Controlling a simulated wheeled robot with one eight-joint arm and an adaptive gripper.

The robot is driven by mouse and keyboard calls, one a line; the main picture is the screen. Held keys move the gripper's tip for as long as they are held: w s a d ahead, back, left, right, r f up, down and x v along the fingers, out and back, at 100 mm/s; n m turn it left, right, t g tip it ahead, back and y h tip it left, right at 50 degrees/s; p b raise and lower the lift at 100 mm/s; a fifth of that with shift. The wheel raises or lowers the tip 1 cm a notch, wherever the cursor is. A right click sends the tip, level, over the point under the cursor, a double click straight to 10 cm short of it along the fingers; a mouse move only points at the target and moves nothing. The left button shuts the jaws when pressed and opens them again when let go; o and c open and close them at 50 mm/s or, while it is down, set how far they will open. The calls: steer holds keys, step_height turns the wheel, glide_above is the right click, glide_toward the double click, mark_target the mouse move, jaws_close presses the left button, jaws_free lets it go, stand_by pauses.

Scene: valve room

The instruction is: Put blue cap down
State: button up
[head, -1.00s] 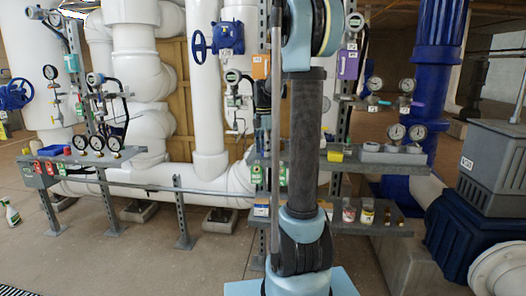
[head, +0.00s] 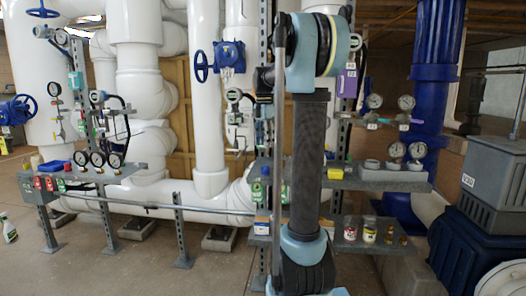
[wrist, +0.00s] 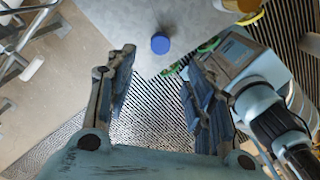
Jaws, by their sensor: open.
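The blue cap (wrist: 160,43) is a small round piece in the wrist view. It appears against a grey surface (wrist: 135,25), just beyond the tips of my gripper and near the midline between them. My gripper (wrist: 161,62) is open, its two dark fingers wide apart with a clear gap between them. Nothing touches the cap in this view. I cannot tell how far below the fingertips it is. In the head view I cannot make out the cap, and my own arm hides much of the middle shelves.
In the head view a grey shelf (head: 385,183) carries gauges and a yellow item (head: 335,172). A lower shelf (head: 375,246) holds small jars. A left bench (head: 85,174) holds a blue tray (head: 54,168). The wrist view shows metal rails (wrist: 22,42) at left.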

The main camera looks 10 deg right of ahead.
steer(key=shift+r, duration=0.2)
steer(key=s+f+m+t, duration=0.1)
steer(key=s+f+m, duration=0.35)
steer(key=s, duration=0.45)
steer(key=s+f+m, duration=0.3)
steer(key=s+m, duration=0.3)
steer(key=s, duration=0.4)
steer(key=s+f+m+t, duration=0.1)
steer(key=s+f+m, duration=1.1)
steer(key=s+f, duration=0.4)
steer(key=shift+a+f+t, duration=0.15)
steer(key=shift+f+t, duration=0.15)
steer(key=shift+f, duration=0.65)
steer(key=shift+s, duration=0.15)
